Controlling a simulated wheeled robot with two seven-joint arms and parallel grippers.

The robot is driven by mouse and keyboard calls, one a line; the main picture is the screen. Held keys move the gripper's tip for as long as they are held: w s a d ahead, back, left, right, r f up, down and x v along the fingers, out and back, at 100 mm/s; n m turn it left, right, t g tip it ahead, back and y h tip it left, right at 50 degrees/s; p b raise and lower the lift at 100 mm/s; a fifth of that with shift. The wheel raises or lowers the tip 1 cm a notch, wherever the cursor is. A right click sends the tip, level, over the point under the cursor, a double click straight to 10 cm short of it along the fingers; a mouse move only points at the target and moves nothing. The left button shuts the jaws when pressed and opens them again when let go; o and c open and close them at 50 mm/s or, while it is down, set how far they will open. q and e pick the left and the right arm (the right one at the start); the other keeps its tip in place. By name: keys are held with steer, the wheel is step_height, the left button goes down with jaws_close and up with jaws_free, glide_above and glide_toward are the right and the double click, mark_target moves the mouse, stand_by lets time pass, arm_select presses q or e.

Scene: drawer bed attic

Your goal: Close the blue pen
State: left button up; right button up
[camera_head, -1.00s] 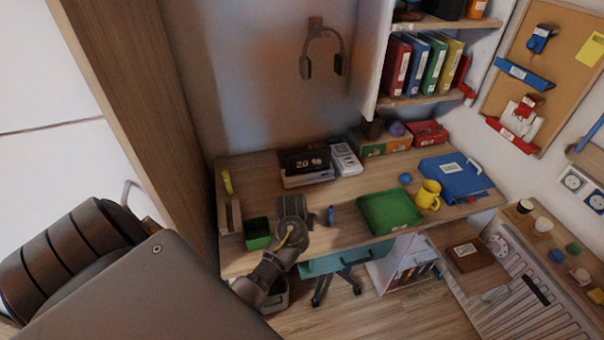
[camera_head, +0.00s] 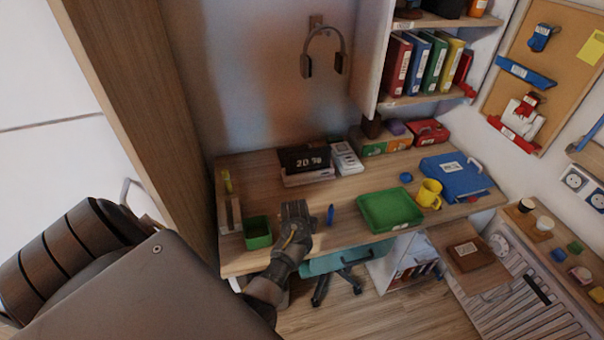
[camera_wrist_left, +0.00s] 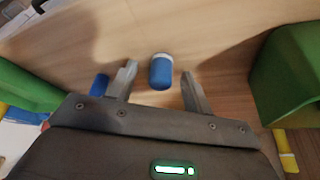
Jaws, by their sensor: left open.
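In the left wrist view, a short blue piece with a whitish end (camera_wrist_left: 161,72) sits on the wooden desk between my left gripper's fingers, with gaps on both sides. I cannot tell if it is the pen or its cap. A second blue piece (camera_wrist_left: 100,85) shows beside the left-hand finger, partly hidden. In the head view, a small blue upright piece (camera_head: 330,214) stands right of my left gripper (camera_head: 297,210); the piece between the fingers is hidden there. My left gripper (camera_wrist_left: 160,85) is open and empty, low over the desk. My right gripper is not in view.
A yellow mug (camera_head: 429,194) and blue binder (camera_head: 455,177) are farther right.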

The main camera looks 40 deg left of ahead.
arm_select(q)
steer(key=shift+c, duration=0.4)
steer(key=c, duration=1)
steer(key=shift+r, duration=0.6)
steer(key=s+d+r+p, duration=0.1)
steer(key=s+r, duration=0.3)
steer(key=s+d+r+p, duration=0.1)
steer(key=s+r, duration=0.3)
steer(key=s, duration=0.1)
steer(key=s+d+r+p, duration=0.1)
steer(key=s+r+p, duration=0.1)
steer(key=s+r, duration=0.1)
steer(key=shift+s+d+r, duration=0.15)
steer(key=shift+s+r, duration=0.05)
steer(key=shift+s, duration=0.2)
steer(key=shift+s+d+r, duration=0.1)
steer(key=shift+s+r, duration=0.1)
steer(key=shift+s, duration=0.2)
